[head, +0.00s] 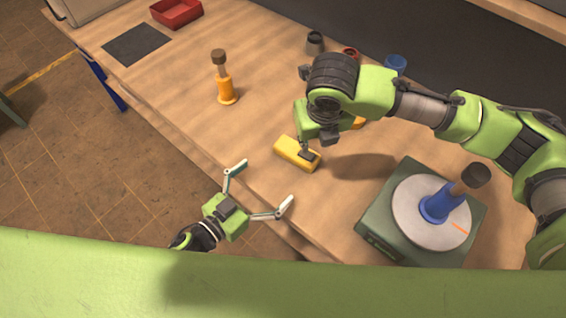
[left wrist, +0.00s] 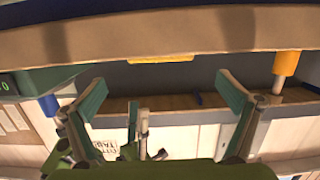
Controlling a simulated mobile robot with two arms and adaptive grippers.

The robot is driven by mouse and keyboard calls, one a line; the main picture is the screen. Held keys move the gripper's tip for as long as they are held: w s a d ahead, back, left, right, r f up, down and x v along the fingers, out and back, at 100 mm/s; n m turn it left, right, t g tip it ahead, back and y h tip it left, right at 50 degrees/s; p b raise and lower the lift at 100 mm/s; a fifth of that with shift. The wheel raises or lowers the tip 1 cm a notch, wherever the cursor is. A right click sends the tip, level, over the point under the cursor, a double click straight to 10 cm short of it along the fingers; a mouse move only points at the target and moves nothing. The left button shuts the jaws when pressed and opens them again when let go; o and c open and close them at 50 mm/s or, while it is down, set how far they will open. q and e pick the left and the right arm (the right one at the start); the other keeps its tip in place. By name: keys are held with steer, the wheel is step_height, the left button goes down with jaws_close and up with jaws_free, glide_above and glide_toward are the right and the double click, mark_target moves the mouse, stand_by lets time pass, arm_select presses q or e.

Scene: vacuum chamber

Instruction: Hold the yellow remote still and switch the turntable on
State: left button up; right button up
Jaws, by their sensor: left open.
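The yellow remote (head: 291,150) lies on the workbench near its front edge. It also shows in the left wrist view as a yellow strip (left wrist: 160,59). My right gripper (head: 309,152) is above the remote's right end, its dark fingertip at or on the top; whether it touches, and how its jaws stand, I cannot tell. My left gripper (head: 264,186) is open and empty, in front of the bench edge, with its fingers pointing toward the remote but apart from it. The turntable (head: 386,236) is a green box with a pale round plate, bearing a blue-based part (head: 440,205) with a dark top.
An orange-based part (head: 226,90) stands left of the remote. A dark mat (head: 138,44) and red tray (head: 177,12) lie at the far left. A dark cup (head: 315,42) and a blue cup (head: 396,64) stand behind my right arm.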

mark_target(290, 159)
arm_select(q)
steer(key=x, duration=1)
steer(key=shift+w+d+f, duration=0.1)
steer(key=shift+w+d, duration=0.1)
steer(key=shift+w, duration=0.1)
steer(key=c, duration=1)
arm_select(e)
steer(key=shift+w, duration=0.15)
jaws_close()
steer(key=w+a+r+m+g+h, duration=0.1)
steer(key=w+r+m+g, duration=0.3)
steer(key=m, duration=0.5)
steer(key=shift+a+r+m, duration=0.3)
steer(key=shift+a+r, duration=0.05)
steer(key=shift+r, duration=0.3)
